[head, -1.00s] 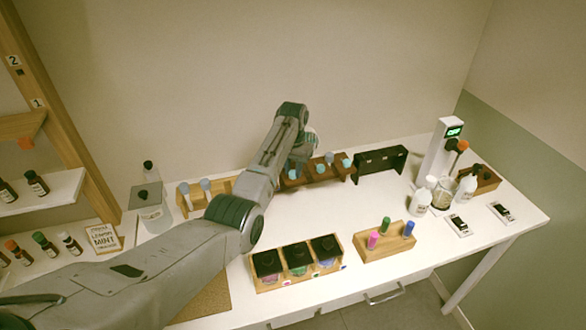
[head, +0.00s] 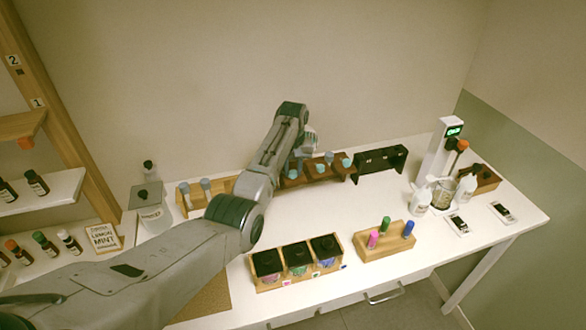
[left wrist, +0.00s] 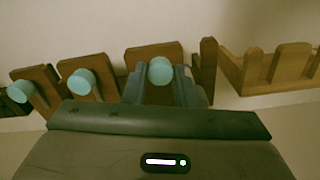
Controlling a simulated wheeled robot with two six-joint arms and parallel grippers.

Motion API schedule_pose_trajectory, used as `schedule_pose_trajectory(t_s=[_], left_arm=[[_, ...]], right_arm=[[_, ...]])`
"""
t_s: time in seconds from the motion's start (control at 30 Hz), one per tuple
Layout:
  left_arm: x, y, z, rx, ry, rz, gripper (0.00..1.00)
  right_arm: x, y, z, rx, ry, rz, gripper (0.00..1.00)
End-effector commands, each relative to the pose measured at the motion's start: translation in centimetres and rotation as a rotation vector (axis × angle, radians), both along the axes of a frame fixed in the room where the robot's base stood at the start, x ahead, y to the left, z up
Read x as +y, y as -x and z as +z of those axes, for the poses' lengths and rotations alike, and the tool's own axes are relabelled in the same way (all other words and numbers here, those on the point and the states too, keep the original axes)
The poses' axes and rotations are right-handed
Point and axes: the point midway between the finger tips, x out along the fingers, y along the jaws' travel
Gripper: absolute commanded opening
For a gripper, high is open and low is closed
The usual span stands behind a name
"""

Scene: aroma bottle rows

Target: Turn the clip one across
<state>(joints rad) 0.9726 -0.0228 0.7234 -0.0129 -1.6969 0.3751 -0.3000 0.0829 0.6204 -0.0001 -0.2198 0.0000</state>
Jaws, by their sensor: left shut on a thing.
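A dark brown wooden rack (head: 309,179) stands along the back of the table, with upright wooden pieces and several round teal knobs. My left gripper (left wrist: 160,78) is shut at the knob piece beside the rack's end post, with one finger on each side of its teal knob (left wrist: 160,70). Two more teal knobs, a middle one (left wrist: 82,81) and a far one (left wrist: 18,91), show to the left in the left wrist view. In the head view my left gripper (head: 296,165) reaches down at the rack's left part. I cannot tell which piece is the clip. My right gripper is not in view.
A light wooden rack (head: 220,186) stands left of the brown one, and a black rack (head: 380,159) right of it. In front are a box of black-lidded jars (head: 297,263) and a block with coloured sticks (head: 385,242). The middle of the table is clear.

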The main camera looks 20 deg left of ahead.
Motion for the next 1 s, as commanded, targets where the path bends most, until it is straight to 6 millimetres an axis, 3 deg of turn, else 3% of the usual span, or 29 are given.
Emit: schedule_pose_trajectory(t_s=[1.0], left_arm=[[0.03, -0.13, 0.22, -0.005, 0.001, 0.895, 0.02]], right_arm=[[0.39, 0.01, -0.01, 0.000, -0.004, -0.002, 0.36]])
